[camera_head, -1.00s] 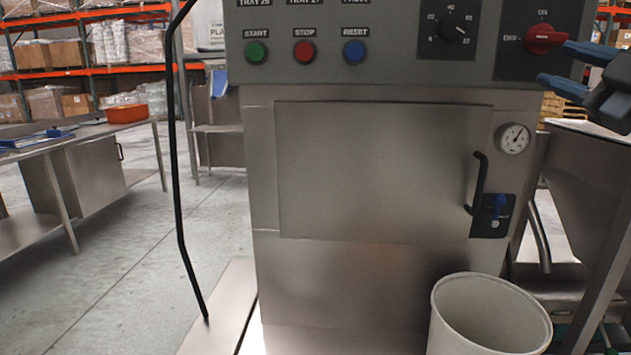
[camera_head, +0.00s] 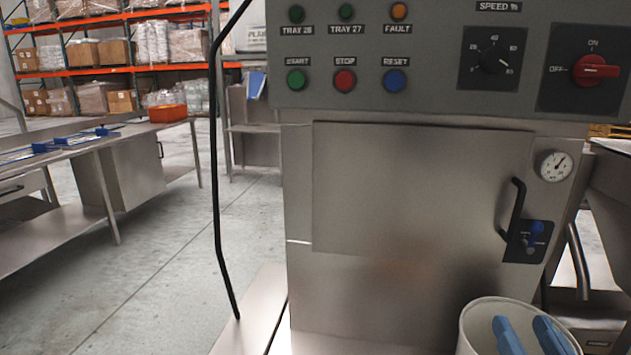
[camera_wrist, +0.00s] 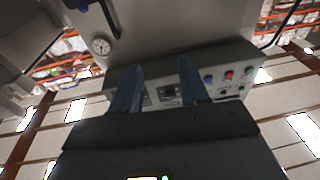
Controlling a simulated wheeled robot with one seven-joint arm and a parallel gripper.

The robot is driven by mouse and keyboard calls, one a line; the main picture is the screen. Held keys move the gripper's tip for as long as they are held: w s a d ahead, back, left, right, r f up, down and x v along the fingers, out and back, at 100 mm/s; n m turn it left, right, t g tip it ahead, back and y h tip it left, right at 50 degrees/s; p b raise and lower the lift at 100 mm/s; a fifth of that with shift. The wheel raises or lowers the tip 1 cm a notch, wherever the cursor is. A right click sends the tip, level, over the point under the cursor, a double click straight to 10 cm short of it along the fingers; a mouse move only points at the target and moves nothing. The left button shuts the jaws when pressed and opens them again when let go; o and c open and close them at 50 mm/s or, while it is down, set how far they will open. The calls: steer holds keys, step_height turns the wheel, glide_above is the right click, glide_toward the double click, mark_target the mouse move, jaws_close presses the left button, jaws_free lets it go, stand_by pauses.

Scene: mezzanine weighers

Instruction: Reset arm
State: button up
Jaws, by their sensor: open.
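The grey control panel (camera_head: 430,75) carries a red rotary switch (camera_head: 596,70), whose handle lies about level, and green, red and blue buttons.
Below the panel is a steel cabinet with a closed door (camera_head: 410,200), black handle (camera_head: 513,210) and gauge (camera_head: 555,166). A black cable (camera_head: 217,190) hangs at left. A steel table (camera_head: 75,205) stands farther left, with open floor between.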

steer(key=s+a+f+g+p, duration=0.1)
steer(key=s+a+f, duration=0.2)
steer(key=s, duration=0.4)
steer(key=s+a+f+g+p, duration=0.1)
steer(key=s+a+f+g, duration=0.15)
steer(key=s, duration=0.55)
steer(key=s+a+n+g+y+p, duration=0.1)
steer(key=s+n+y+p, duration=0.1)
steer(key=s, duration=1.3)
steer(key=shift+r+y, duration=0.25)
steer(key=shift+y, duration=0.45)
